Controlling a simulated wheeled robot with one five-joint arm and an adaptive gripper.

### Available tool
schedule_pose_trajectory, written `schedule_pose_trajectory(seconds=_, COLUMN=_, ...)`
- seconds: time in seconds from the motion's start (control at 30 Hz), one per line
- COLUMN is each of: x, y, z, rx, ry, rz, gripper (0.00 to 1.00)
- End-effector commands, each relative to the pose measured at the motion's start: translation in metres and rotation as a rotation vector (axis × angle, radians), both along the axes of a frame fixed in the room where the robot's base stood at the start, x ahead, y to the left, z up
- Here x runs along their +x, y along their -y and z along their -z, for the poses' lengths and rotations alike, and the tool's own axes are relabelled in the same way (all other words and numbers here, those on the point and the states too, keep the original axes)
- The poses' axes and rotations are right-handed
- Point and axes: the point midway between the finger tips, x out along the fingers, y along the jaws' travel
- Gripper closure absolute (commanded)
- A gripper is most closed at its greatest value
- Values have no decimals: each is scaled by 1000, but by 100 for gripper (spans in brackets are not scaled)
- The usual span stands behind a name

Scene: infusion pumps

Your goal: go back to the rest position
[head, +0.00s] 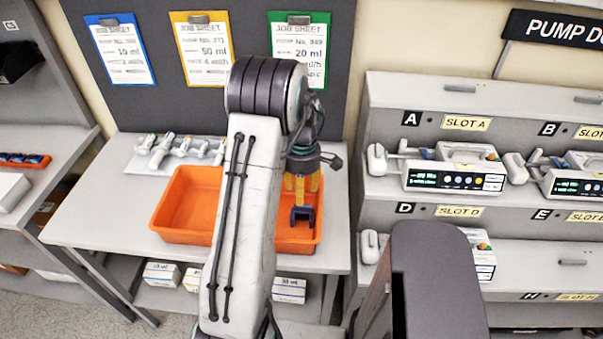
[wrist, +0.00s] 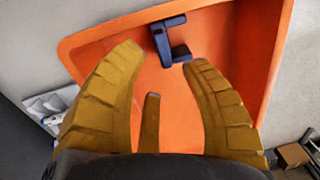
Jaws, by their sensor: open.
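My gripper (head: 303,192) hangs over the right part of the orange tray (head: 186,206) on the grey table. Its yellow fingers are spread apart in the wrist view (wrist: 163,57). A dark blue clamp-like piece (head: 302,216) shows just below the fingers. In the wrist view the blue piece (wrist: 164,42) lies beyond and partly between the fingertips, over the orange tray floor (wrist: 220,70). Whether a finger touches it I cannot tell. My arm hides the middle of the tray.
A white rack of syringes (head: 180,152) lies behind the tray. Job sheets on a blue (head: 121,50), a yellow (head: 204,45) and a green clipboard (head: 299,45) hang above. The pump rack (head: 430,92) with labelled slots stands right. Boxes (head: 289,289) sit below the table.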

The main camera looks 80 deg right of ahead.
Motion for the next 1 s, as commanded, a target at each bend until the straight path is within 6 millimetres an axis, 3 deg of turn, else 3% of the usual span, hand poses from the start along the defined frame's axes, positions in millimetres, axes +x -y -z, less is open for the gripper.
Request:
schedule_pose_trajectory(seconds=0.2, x=0, y=3, z=-35, rx=-4, ry=-1, rz=0, gripper=58)
schedule_pose_trajectory(seconds=0.4, x=0, y=4, z=-55, rx=-2, ry=0, rz=-1, gripper=58)
schedule_pose_trajectory(seconds=1.0, x=0, y=4, z=-63, rx=0, ry=-2, rz=35, gripper=58)
